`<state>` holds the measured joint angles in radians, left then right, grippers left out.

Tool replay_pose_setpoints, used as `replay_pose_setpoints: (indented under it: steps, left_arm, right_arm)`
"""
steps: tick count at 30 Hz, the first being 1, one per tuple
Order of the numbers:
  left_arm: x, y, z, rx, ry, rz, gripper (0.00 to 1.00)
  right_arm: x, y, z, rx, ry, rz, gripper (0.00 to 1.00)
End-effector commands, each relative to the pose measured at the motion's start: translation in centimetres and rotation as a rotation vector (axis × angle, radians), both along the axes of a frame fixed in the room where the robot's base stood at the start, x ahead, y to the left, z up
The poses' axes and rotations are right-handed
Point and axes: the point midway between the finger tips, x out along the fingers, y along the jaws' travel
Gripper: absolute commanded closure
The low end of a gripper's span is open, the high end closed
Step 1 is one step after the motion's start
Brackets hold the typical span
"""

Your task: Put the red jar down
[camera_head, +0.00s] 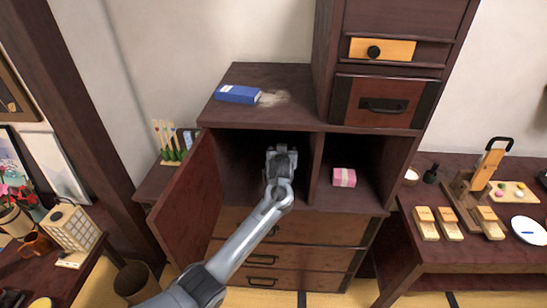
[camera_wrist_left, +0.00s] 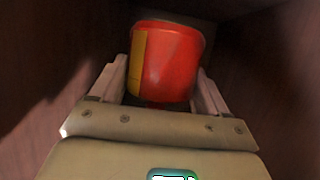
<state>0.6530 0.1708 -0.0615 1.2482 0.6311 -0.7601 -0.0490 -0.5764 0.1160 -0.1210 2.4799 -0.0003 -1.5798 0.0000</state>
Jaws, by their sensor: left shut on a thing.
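The red jar (camera_wrist_left: 172,65) shows in the left wrist view as a red rounded vessel with a yellow strip on its left side. My left gripper (camera_wrist_left: 163,88) has one finger on each side of it and is shut on it. In the head view my left gripper (camera_head: 281,158) is inside the left open compartment of the dark wooden cabinet (camera_head: 270,128). The jar is hidden there behind my gripper and wrist. Whether the jar's base touches the compartment floor cannot be told. My right gripper is not in view.
The cabinet door (camera_head: 188,195) stands open on the left. A divider (camera_head: 316,170) separates the compartment from one holding a pink box (camera_head: 344,177). Drawers (camera_head: 265,260) lie below. A blue box (camera_head: 238,94) lies on top. Dark walls close in around the gripper.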

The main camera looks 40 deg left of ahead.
Motion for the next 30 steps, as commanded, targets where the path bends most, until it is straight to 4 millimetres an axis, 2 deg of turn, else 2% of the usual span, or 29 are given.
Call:
replay_pose_setpoints:
  steps: [9,17,24,30]
  left_arm:
    - [0.0,0.0,-4.0,0.002,0.002,-0.001,0.62]
    - [0.0,0.0,-5.8,0.001,0.001,-0.002,0.62]
    - [0.0,0.0,-9.1,0.001,0.001,-0.002,0.62]
    - [0.1,0.0,-9.8,0.000,-0.001,-0.002,0.62]
  right_arm:
    - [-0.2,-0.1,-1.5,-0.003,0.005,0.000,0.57]
    - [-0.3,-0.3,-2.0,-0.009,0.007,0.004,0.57]
    - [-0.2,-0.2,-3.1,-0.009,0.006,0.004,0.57]
    - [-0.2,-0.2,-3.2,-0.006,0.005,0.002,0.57]
